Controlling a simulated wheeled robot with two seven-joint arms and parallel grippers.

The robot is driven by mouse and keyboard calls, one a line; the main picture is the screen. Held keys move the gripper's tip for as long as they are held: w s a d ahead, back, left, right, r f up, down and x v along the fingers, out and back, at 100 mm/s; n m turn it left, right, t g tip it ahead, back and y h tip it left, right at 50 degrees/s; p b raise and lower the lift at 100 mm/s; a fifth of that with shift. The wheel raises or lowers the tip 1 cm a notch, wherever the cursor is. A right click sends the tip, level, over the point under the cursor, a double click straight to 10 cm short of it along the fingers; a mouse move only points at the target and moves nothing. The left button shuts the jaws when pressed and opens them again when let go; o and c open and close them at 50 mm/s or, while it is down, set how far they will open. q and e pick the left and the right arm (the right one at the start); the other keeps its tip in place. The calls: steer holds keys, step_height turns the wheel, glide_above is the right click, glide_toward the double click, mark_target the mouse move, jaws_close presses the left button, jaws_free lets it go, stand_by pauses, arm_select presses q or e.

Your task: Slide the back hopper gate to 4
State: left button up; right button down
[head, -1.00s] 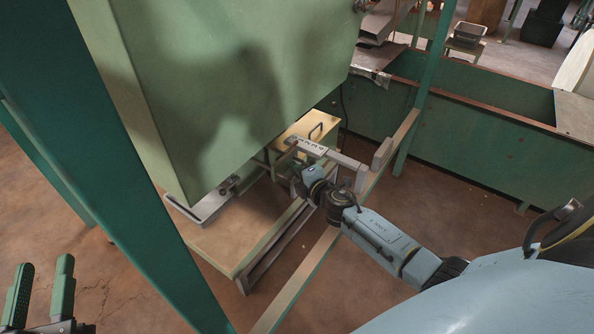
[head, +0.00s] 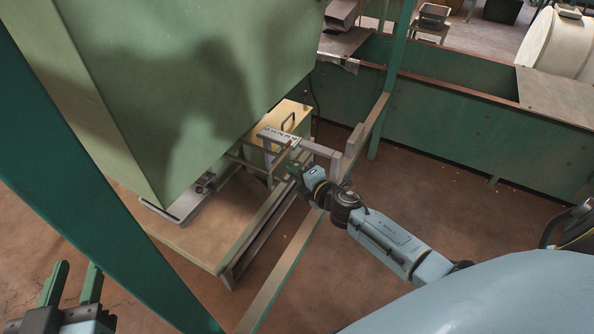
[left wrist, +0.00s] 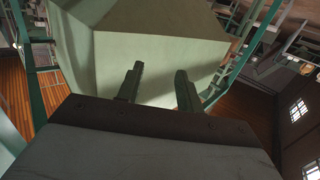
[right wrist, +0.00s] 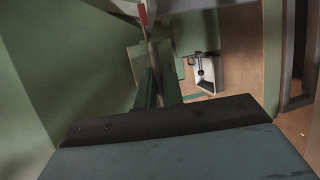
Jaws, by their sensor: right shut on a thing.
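The large green hopper (head: 190,90) fills the upper left of the head view. A thin metal gate handle frame (head: 250,167) reaches out from under it, with a small red-tipped pointer near its outer end. The pale number plate (head: 277,136) sits on a grey bracket just above; its digits are too small to read. My right gripper (head: 290,171) is shut on the outer end of the handle. In the right wrist view the fingers (right wrist: 157,88) close around a bar with a red tip (right wrist: 143,14). My left gripper (head: 72,284) is open and empty, low at the left.
A green post (head: 110,190) crosses the left foreground. A beige rail (head: 290,265) runs below my right arm. A yellowish box (head: 285,122) with a handle stands behind the plate. A long green trough (head: 460,115) lies behind. Brown floor is open at the right.

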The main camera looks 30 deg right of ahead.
steer(key=c, duration=1.5)
jaws_free()
steer(key=shift+s+d, duration=0.2)
steer(key=shift+s, duration=0.05)
steer(key=shift+c, duration=0.2)
arm_select(q)
steer(key=shift+s, duration=0.1)
